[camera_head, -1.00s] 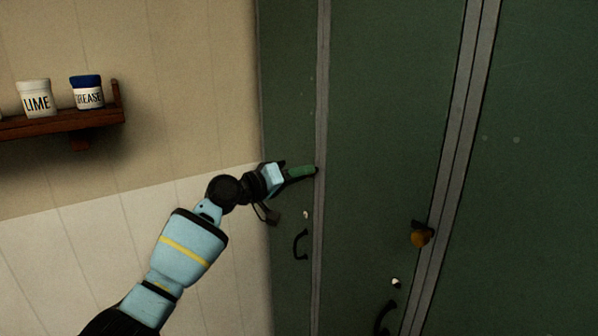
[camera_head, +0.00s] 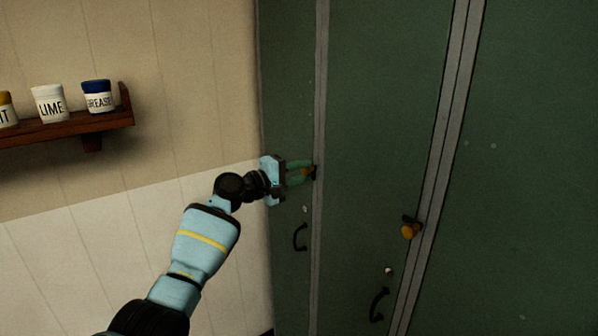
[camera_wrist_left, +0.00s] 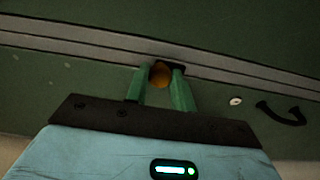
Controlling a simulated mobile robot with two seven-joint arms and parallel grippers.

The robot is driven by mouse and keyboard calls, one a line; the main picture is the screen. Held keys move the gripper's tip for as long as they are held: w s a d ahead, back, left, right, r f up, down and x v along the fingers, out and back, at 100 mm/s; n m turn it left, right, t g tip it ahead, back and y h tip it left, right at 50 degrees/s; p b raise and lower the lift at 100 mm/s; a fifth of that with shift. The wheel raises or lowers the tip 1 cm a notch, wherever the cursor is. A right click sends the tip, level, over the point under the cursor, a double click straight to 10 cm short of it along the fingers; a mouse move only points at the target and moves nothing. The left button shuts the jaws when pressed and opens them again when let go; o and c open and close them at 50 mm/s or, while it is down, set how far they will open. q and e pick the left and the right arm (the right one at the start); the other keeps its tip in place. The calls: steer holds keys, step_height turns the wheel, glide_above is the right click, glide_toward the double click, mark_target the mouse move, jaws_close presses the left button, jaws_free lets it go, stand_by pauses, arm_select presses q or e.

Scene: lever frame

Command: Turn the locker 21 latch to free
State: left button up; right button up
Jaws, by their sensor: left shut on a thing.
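My left gripper (camera_head: 301,172) is at the narrow left locker door (camera_head: 287,90), its green fingers shut on a latch with an orange knob (camera_head: 309,172). In the left wrist view the orange knob (camera_wrist_left: 159,74) sits between the two green fingers, with a dark part of the latch beside it at the grey door edge. The fingers hide part of the latch, so I cannot tell its exact turn. No locker number is readable. My right gripper is not in view.
A second orange latch knob (camera_head: 409,231) is on the middle locker door (camera_head: 385,110). Black handles (camera_head: 300,237) (camera_head: 378,304) stick out below the latches. A wooden shelf (camera_head: 60,131) with several jars is on the wall at left.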

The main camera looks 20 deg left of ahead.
arm_select(q)
steer(key=shift+n, duration=0.3)
steer(key=o, duration=1)
steer(key=v, duration=0.8)
steer(key=shift+p, duration=0.4)
